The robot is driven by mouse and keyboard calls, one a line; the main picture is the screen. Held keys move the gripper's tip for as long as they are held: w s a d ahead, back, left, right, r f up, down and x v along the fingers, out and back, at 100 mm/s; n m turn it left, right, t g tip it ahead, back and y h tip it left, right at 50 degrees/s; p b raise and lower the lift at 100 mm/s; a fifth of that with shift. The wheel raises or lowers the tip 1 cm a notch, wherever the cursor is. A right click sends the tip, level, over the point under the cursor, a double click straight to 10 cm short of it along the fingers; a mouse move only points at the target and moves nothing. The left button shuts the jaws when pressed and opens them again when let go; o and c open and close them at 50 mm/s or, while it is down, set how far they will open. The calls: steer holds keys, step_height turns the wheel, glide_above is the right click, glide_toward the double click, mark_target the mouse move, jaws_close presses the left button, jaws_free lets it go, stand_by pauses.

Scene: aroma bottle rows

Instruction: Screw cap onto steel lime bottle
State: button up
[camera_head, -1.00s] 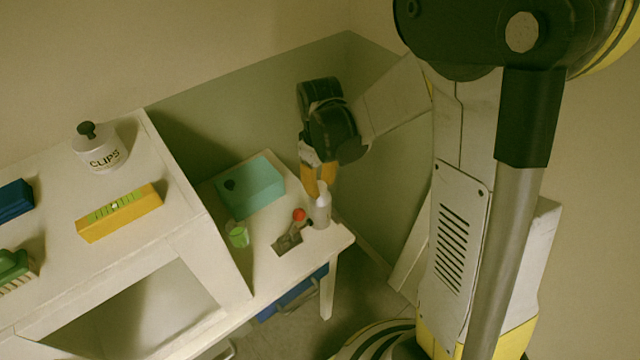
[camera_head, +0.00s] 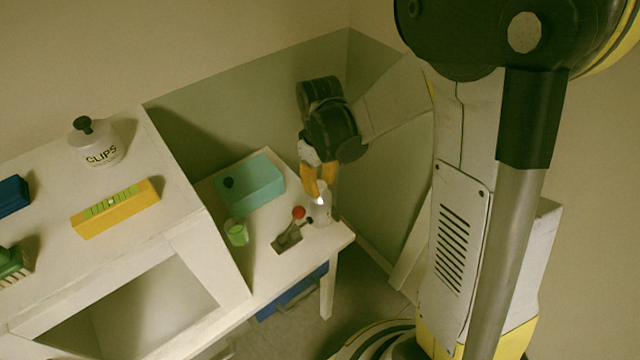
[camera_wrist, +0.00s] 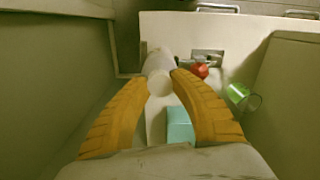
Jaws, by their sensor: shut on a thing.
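The pale steel bottle (camera_head: 321,211) stands upright near the right end of the low table, directly under my gripper (camera_head: 320,184). In the wrist view its body (camera_wrist: 158,58) shows beyond the fingertips. My gripper (camera_wrist: 161,76) has two yellow fingers closed in on a pale round top, which looks like the cap (camera_wrist: 159,83). The cap is at the bottle's upper end; I cannot tell whether it is seated on the neck or how far it is turned. No lime marking is readable.
A red-knobbed lever on a metal plate (camera_head: 286,242) stands close left of the bottle. A green cup (camera_head: 236,233) and a teal box (camera_head: 256,187) are farther left. A raised shelf (camera_head: 190,215) borders the table's left side; a grey-green panel (camera_head: 270,95) stands behind.

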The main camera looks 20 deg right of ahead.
stand_by(0.3)
steer(key=o, duration=0.8)
steer(key=shift+c, duration=0.2)
step_height(320, 180, up, 7)
steer(key=p, duration=0.5)
steer(key=shift+o, duration=0.3)
